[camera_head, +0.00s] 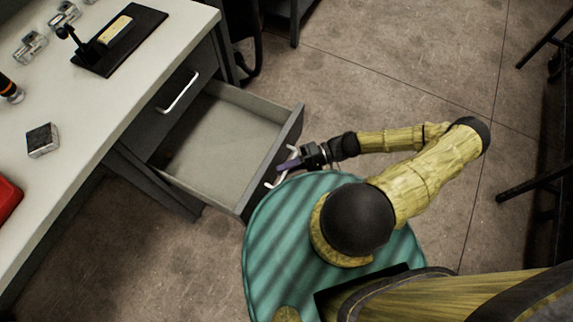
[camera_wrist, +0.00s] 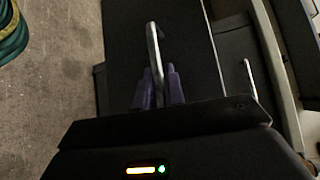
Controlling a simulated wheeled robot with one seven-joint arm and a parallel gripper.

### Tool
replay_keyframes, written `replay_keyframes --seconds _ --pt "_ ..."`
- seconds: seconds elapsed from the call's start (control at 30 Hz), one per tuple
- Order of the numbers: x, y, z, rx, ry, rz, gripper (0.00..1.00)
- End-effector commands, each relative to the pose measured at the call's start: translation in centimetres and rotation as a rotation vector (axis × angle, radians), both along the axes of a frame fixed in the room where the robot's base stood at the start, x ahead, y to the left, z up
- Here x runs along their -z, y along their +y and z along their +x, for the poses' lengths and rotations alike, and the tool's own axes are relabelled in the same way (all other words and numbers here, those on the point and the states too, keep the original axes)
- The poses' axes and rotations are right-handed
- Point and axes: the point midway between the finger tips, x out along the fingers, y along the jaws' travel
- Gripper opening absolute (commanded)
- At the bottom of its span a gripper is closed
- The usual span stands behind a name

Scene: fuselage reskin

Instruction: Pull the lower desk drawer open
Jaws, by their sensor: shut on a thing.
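The lower desk drawer (camera_head: 222,138) is pulled well out from the desk in the head view, and its inside looks empty. Its front panel (camera_head: 272,160) faces right, toward my body. My gripper (camera_head: 288,166) is shut on the drawer's light metal handle (camera_head: 269,185). In the wrist view the purple fingers (camera_wrist: 159,88) stand on both sides of the handle (camera_wrist: 152,45). The fingers hide part of the handle in the head view.
The upper drawer with its handle (camera_head: 178,92) is shut. The desk top (camera_head: 95,105) holds a black stand (camera_head: 118,40), a small dark block (camera_head: 42,140) and a red item (camera_head: 7,197). Open floor (camera_head: 375,65) lies beyond my arm.

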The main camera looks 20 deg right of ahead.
Motion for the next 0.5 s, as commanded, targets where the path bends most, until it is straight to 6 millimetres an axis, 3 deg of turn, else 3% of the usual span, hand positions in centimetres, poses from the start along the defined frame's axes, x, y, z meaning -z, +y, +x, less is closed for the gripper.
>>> replay_keyframes --seconds 0.1,0.13,0.17,0.5 --pt "0.08 -0.02 0.01 0.0 -0.001 -0.002 0.0" --pt "0.08 -0.02 0.01 0.0 -0.001 -0.002 0.13" --pt "0.08 -0.02 0.01 0.0 -0.001 -0.002 0.19" --pt "0.03 -0.04 0.03 0.001 -0.001 0.0 0.2"
